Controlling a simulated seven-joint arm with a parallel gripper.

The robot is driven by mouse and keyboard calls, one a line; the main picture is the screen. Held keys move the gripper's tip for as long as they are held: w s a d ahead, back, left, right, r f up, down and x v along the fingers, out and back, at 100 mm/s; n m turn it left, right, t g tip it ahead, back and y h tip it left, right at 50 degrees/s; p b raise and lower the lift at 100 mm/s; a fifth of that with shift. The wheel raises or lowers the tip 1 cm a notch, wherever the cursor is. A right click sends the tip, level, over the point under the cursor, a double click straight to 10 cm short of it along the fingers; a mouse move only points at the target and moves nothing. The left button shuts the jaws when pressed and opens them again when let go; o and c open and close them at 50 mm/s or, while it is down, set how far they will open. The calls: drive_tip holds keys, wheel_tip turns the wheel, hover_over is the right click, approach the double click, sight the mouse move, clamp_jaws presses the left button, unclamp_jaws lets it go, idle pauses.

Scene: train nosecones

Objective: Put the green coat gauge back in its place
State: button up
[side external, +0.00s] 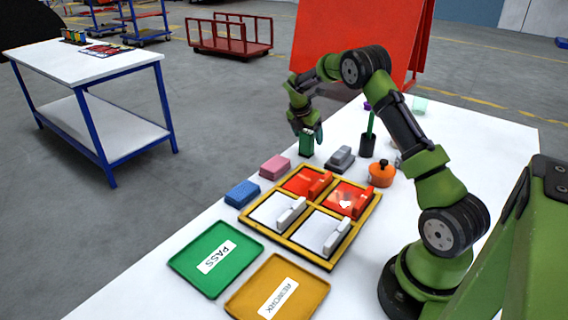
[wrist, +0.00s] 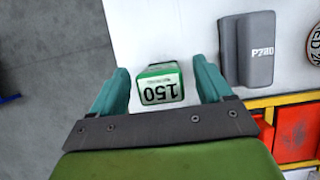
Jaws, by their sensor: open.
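The green coat gauge (side external: 306,146) appears as a small upright green block near the far left edge of the white table. In the wrist view the gauge (wrist: 160,86) shows a white label reading 150, upside down. My gripper (side external: 306,133) is above and around it, pointing down. In the wrist view my gripper (wrist: 162,78) is open, with one teal finger on each side of the gauge and a visible gap on both sides. I cannot tell which spot is the gauge's place.
A grey P240 block (wrist: 247,48) stands close to the right finger. A black cup with a green-handled tool (side external: 367,146), an orange pot (side external: 382,175), pink (side external: 275,167) and blue (side external: 242,193) blocks and a yellow-framed panel tray (side external: 262,233) are nearby. Green PASS (side external: 190,262) and amber REWORK trays (side external: 243,304) lie in front.

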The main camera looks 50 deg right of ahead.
drive_tip(key=s+a+r+m+t+y, duration=0.1)
drive_tip(key=s+a+r+m, duration=0.1)
drive_tip(key=a+r, duration=0.55)
drive_tip(key=s+a+r+m+t, duration=0.1)
drive_tip(key=a+r+m, duration=0.2)
drive_tip(key=a+r, duration=0.45)
drive_tip(key=s+a+r+m+t+y, duration=0.2)
drive_tip(key=s+a+m, duration=0.6)
drive_tip(key=s+a, duration=0.2)
drive_tip(key=s+a+r+m+t+y, duration=0.2)
drive_tip(key=s+a+m+t+y, duration=0.1)
drive_tip(key=s+a+m, duration=0.6)
drive_tip(key=shift+s+a+y, duration=0.3)
drive_tip(key=shift+s+a, duration=0.25)
drive_tip(key=shift+s, duration=0.45)
